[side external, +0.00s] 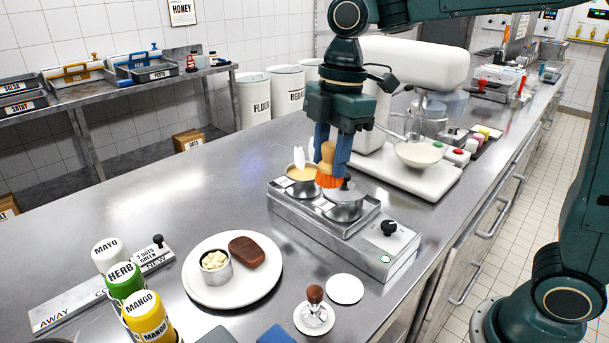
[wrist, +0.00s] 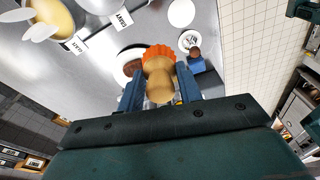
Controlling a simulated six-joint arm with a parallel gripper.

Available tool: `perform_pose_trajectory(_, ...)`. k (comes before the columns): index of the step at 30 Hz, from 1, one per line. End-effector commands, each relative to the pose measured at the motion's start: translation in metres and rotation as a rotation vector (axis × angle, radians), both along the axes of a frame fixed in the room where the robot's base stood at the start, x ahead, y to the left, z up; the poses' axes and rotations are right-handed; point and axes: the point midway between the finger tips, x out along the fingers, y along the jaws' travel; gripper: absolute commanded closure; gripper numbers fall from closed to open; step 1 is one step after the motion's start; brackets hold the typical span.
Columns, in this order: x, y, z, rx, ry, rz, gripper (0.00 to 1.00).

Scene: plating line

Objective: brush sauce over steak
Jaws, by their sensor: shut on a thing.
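My gripper (side external: 329,162) is shut on a brush with a pale wooden handle and orange bristles (side external: 330,181). The brush hangs bristles down near the pots. In the wrist view the brush (wrist: 160,80) sits between my blue fingers. A brown steak (side external: 247,251) lies on a white plate (side external: 213,298) at the front left, beside a small metal cup of pale food (side external: 215,261). The steak is partly hidden behind the brush in the wrist view (wrist: 131,69).
Both pots stand on a metal warmer (side external: 370,252) with a black knob. A white mixer (side external: 415,62) stands behind. Mayo (side external: 108,254), herb (side external: 126,280) and mango (side external: 146,315) containers stand front left. A brown-topped tool (side external: 314,297) stands on a small saucer.

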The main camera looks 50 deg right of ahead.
Motion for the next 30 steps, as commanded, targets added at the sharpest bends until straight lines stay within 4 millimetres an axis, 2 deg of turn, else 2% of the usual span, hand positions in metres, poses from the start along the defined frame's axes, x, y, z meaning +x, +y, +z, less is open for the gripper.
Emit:
perform_pose_trajectory(1, 0.013, -0.004, -0.001, 0.000, 0.001, -0.002, 0.83)
perform_pose_trajectory(6, 0.051, -0.021, -0.004, 0.001, 0.002, -0.003, 0.83)
perform_pose_trajectory(18, 0.132, -0.075, -0.025, 0.000, -0.001, -0.002, 0.83)
perform_pose_trajectory(24, 0.159, -0.101, -0.037, -0.002, -0.002, 0.000, 0.83)
perform_pose_trajectory(30, 0.170, -0.114, -0.043, -0.004, -0.003, 0.001, 0.83)
